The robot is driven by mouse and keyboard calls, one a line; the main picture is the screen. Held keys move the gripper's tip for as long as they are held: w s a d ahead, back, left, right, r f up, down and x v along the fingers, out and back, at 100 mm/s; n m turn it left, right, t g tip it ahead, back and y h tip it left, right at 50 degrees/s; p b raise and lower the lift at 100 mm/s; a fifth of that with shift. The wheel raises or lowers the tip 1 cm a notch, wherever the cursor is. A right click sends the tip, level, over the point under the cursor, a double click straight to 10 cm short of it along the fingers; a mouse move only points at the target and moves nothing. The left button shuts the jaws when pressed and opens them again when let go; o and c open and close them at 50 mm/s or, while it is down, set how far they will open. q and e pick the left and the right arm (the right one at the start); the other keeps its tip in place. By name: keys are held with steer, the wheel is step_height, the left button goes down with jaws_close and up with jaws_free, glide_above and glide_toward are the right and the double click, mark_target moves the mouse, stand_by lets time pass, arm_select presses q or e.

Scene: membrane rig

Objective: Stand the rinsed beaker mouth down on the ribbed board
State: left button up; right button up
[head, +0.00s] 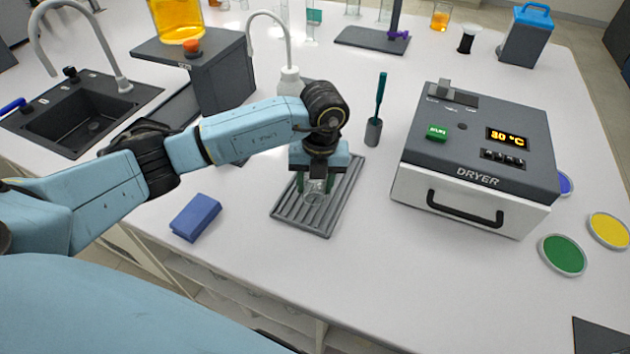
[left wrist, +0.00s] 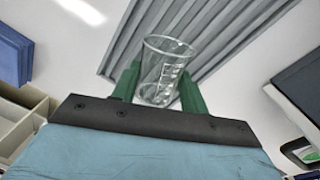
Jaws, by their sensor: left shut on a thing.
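The clear glass beaker (head: 315,198) is between the green fingers of my left gripper (head: 314,186), over the grey ribbed board (head: 299,222). The left wrist view shows the beaker (left wrist: 163,72) with printed marks, held between both fingers. Its wider, rim-like end faces away from the palm, toward the ribbed board (left wrist: 218,28). I cannot tell whether that end touches the ribs. My left gripper is shut on the beaker and points down. My right gripper is not in view.
A blue block (head: 195,217) lies left of the board. The dryer (head: 475,165) is to the right. The sink (head: 85,118) and a squeeze bottle (head: 290,82) are further back. Table in front of the board is clear.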

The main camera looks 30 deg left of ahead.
arm_select(q)
steer(key=shift+f, duration=0.25)
steer(key=o, duration=1)
steer(key=shift+o, duration=0.2)
steer(key=shift+r, duration=0.1)
